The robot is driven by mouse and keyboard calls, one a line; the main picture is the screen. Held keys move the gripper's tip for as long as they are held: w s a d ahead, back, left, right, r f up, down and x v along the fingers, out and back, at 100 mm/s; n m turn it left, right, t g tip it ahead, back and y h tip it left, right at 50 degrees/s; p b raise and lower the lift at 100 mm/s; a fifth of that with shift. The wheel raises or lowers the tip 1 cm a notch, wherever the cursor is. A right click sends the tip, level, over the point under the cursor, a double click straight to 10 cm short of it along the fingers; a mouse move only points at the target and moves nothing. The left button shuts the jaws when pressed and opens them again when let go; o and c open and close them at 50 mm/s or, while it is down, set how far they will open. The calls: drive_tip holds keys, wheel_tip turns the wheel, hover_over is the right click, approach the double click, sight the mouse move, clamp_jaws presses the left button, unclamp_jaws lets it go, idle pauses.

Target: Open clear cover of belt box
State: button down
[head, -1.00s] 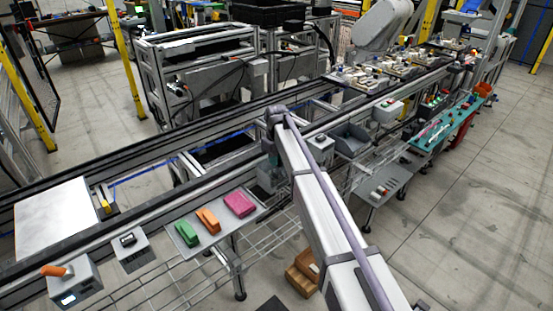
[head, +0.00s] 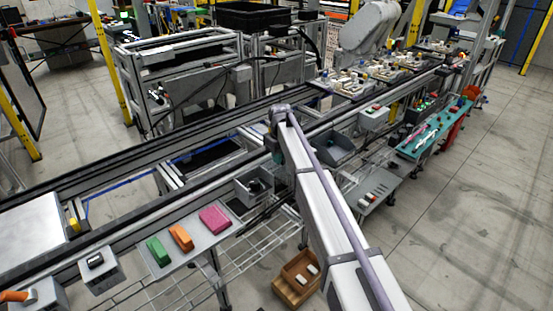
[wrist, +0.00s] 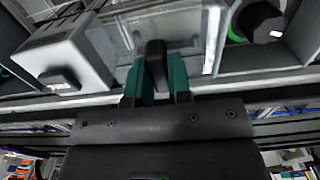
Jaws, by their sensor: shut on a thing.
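In the wrist view, my gripper (wrist: 156,88) has its teal fingers shut on a black handle (wrist: 155,62). The handle appears to belong to the clear cover (wrist: 193,48), a see-through panel with a bright edge that is hard to make out. The grey belt box (wrist: 262,60) is to the right, with a black round part (wrist: 258,20) and some green inside. In the head view, the grey belt box (head: 242,193) stands left of my arm with its dark contents showing. My arm hides most of the gripper and the cover there.
A light grey box with a black button (wrist: 60,80) is close to the left of the gripper in the wrist view. In the head view, a tray (head: 190,252) with green, orange and pink blocks is left of the belt box. A grey bin (head: 335,157) stands right of my arm.

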drive_tip(key=c, duration=1)
unclamp_jaws()
drive_tip(key=shift+c, duration=0.2)
drive_tip(key=shift+r, duration=0.1)
wheel_tip(320, 180, up, 11)
drive_tip(key=p, duration=1.1)
drive_tip(key=shift+f, duration=0.2)
